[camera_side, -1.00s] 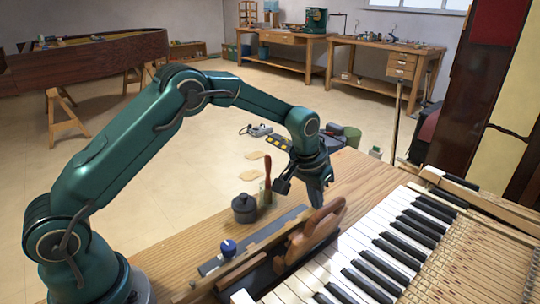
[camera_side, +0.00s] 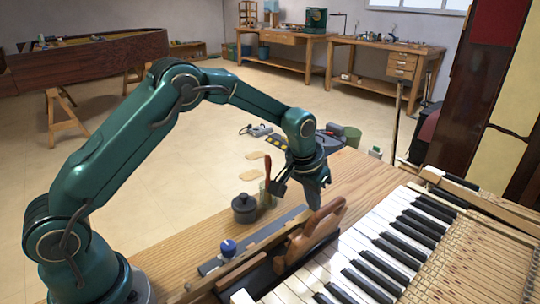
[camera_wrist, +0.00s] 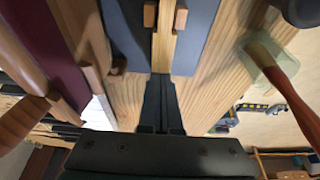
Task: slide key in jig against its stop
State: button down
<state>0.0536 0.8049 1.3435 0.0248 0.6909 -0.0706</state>
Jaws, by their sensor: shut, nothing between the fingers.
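The jig (camera_wrist: 200,35) is a blue-grey plate lying on the wooden bench; in the side view it is a long narrow strip (camera_side: 283,224). The key (camera_wrist: 164,45), a pale wooden stick, lies along the jig in the wrist view, between two small brown blocks (camera_wrist: 150,15) and (camera_wrist: 181,18). My gripper (camera_wrist: 160,80) is shut and empty, its dark fingertips at the near end of the key. I cannot tell whether they touch it. I cannot pick out the key's stop.
A blue knob (camera_side: 228,247) stands at the jig's near end. A brown wooden tool (camera_side: 312,235) and the piano keyboard (camera_side: 385,250) lie to the right. Bare bench lies behind my gripper.

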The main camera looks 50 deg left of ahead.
jog(key=shift+w, duration=0.1)
jog(key=shift+w, duration=0.45)
notch_tip(320, 180, up, 7)
dwell(1.0)
